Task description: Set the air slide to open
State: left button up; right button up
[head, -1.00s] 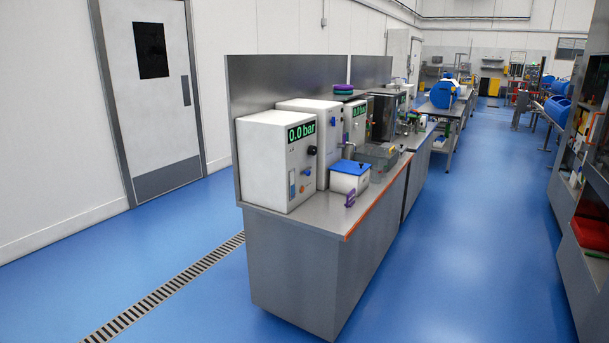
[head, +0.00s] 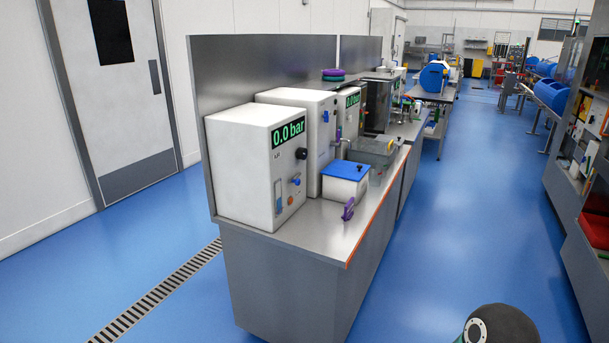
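The nearest white box (head: 235,165) stands on the near end of the steel bench and shows a green "0.0 bar" display (head: 289,132). Its front panel carries a black knob (head: 301,153), a small blue knob (head: 295,181) and an upright slide-like fitting (head: 278,196) with a blue part low on it. I cannot tell for certain that this fitting is the air slide, and its setting is too small to read. Neither gripper is in view; only a dark rounded part of my own arm shows at the bottom right.
A second white box (head: 298,105) stands behind the first. A white tub with a blue lid (head: 346,176) and a purple object (head: 348,209) sit near the bench's (head: 330,222) front edge. Blue floor is clear to the right, up to a shelf unit (head: 570,205). A door (head: 115,95) is at left.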

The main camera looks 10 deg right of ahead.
aim_at(298, 181)
jog(key=z, duration=0.35)
jog(key=i, duration=0.85)
jog(key=z, duration=0.55)
jog(key=k, duration=0.75)
jog(key=z, duration=0.2)
jog(key=i, duration=0.8)
jog(key=u, duration=0.05)
